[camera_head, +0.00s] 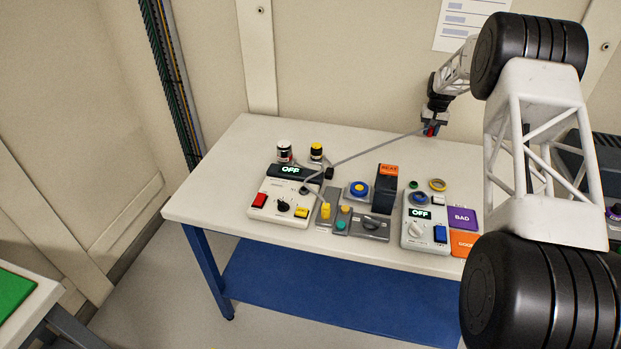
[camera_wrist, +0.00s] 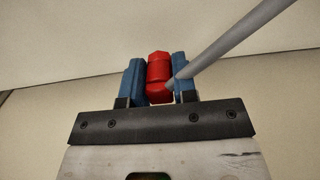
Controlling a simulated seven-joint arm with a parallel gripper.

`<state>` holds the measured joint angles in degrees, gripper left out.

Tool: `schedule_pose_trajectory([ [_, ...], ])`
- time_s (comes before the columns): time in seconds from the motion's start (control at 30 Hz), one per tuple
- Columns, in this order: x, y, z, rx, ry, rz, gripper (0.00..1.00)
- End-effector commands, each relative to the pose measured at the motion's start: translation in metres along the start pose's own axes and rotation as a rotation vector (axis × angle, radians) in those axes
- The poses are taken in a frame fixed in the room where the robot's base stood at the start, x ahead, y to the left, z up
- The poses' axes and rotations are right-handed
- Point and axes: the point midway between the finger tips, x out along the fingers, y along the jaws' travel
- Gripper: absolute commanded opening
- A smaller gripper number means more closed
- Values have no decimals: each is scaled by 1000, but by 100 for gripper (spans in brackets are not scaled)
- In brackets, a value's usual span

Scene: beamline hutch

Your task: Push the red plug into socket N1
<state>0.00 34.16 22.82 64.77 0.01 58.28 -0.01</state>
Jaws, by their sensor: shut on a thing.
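My gripper (camera_head: 433,122) is raised above the back right of the white table in the head view. In the wrist view my gripper (camera_wrist: 159,85) is shut on the red plug (camera_wrist: 158,68), which sits between its two blue fingers. The plug shows only as a small red patch (camera_head: 431,131) in the head view. A grey cable (camera_head: 375,150) runs from the plug down left to a white box (camera_head: 284,198) with an OFF display; it also crosses the wrist view (camera_wrist: 235,40). I cannot make out a socket marked N1.
The back right tabletop is mostly clear.

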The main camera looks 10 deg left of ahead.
Motion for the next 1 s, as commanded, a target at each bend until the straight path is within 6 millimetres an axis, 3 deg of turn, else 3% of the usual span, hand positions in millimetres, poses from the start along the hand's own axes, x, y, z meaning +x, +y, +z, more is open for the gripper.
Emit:
schedule_pose_trajectory([
  [0.63, -3, -6, 2, 0, 2, 1, 0],
  [0.83, -10, -33, 15, -2, 3, 1, 0],
  [1.0, -20, -74, 37, -3, 3, 1, 0],
])
